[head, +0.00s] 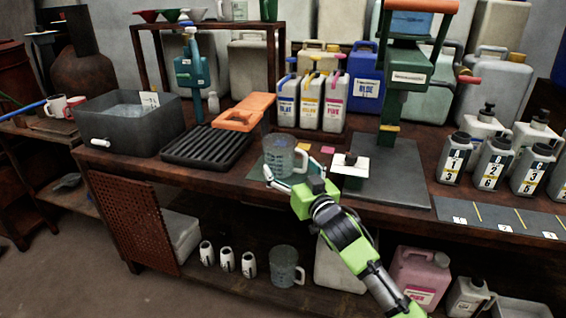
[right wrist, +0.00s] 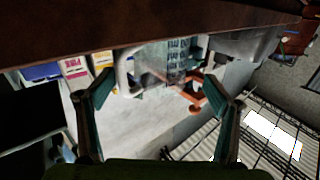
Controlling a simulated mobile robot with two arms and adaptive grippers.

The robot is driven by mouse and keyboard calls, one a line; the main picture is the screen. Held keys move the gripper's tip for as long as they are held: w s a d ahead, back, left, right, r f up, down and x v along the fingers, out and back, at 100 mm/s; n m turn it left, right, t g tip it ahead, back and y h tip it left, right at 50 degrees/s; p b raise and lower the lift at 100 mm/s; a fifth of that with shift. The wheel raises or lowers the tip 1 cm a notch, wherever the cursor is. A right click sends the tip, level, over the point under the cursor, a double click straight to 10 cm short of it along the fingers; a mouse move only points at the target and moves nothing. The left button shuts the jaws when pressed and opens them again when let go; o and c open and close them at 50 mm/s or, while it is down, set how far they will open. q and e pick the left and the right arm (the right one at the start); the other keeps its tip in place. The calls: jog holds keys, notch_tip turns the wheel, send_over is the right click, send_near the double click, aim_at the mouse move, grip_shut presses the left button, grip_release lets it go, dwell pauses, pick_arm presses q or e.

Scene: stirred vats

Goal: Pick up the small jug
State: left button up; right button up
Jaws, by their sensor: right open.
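A clear measuring jug (head: 283,155) with a handle on its right stands upright on a dark mat on the bench. My right gripper (head: 285,171) is open at its near side, with its fingers spread toward the jug's lower part. In the right wrist view the jug (right wrist: 172,62) shows ahead between the open fingers (right wrist: 158,84), with its white handle toward the left finger. I cannot tell whether a finger touches it. A similar clear jug (head: 285,266) stands on the lower shelf. My left gripper is not in view.
A black ridged rack (head: 206,146) and an orange-topped item (head: 245,112) lie to the left. Labelled blue, yellow and pink bottles (head: 308,103) stand behind the jug. A green press (head: 405,80) stands on a grey plate (head: 395,180) to the right. A grey basin (head: 130,125) is far left.

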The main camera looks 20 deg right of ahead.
aim_at(285, 163)
jog(key=shift+w+a+f+b, duration=0.1)
jog(key=shift+w+b, duration=0.1)
jog(key=shift+w, duration=0.7)
jog(key=shift+w+a+b, duration=0.15)
jog(key=shift+w+b, duration=0.1)
jog(key=shift+w, duration=0.6)
jog(key=shift+w+a+f+b, duration=0.1)
jog(key=shift+w+b, duration=0.1)
jog(key=shift+w, duration=0.7)
jog(key=shift+r, duration=0.1)
jog(key=c, duration=1.4)
